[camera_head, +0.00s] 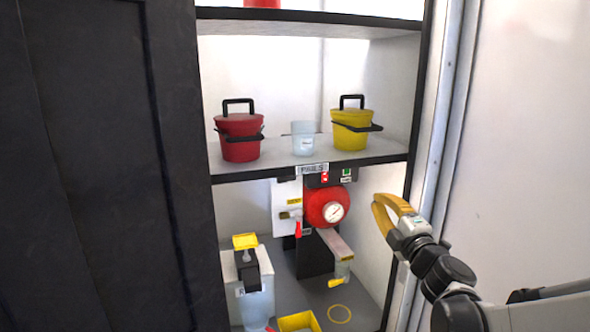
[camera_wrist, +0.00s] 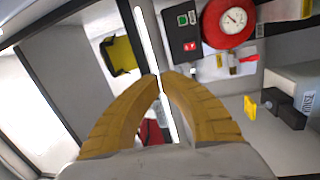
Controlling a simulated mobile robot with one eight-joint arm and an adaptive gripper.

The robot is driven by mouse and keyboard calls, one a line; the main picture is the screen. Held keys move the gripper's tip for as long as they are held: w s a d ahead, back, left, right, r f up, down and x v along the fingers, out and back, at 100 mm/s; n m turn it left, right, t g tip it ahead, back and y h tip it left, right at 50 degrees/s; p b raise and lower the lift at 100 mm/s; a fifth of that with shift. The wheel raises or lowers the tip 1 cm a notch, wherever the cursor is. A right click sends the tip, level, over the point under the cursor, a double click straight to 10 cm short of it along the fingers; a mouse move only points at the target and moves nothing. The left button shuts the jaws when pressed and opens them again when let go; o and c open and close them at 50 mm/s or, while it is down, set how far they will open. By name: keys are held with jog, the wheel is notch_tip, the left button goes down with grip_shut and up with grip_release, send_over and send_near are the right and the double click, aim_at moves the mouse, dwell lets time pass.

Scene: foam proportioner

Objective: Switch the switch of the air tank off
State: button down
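The air tank (camera_head: 325,207) is a red round body with a white gauge, under the middle shelf of the cabinet. It also shows at the upper right of the wrist view (camera_wrist: 229,22). A black switch panel (camera_head: 316,181) sits just above it. In the wrist view the panel (camera_wrist: 174,34) carries a green switch (camera_wrist: 182,20) and a red switch (camera_wrist: 190,46); I cannot tell their positions. My gripper (camera_head: 375,202) has yellow fingers, right of the tank and apart from it. Its fingertips (camera_wrist: 159,76) meet or nearly meet, with nothing between them.
A red pot (camera_head: 240,138), a clear cup (camera_head: 303,142) and a yellow pot (camera_head: 352,131) stand on the middle shelf (camera_head: 280,164). A red-handled valve (camera_head: 298,229) is left of the tank. The cabinet's right frame (camera_head: 421,130) is close to my arm. A dispenser (camera_head: 255,280) stands lower left.

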jog(key=s+d+f+m+g+h, duration=0.2)
jog(key=s+d+m+g+h, duration=0.35)
jog(key=s+m, duration=0.75)
jog(key=s+a+f+m+g, duration=0.3)
jog(key=s+f, duration=0.3)
jog(key=s, duration=0.2)
jog(key=s+a+f+m+g+y, duration=0.1)
jog(key=s+a+f+m+g, duration=0.2)
jog(key=s+f, duration=0.4)
jog(key=shift+s+a+f+m, duration=0.15)
jog(key=shift+s+a+m, duration=0.15)
jog(key=shift+s+a, duration=0.7)
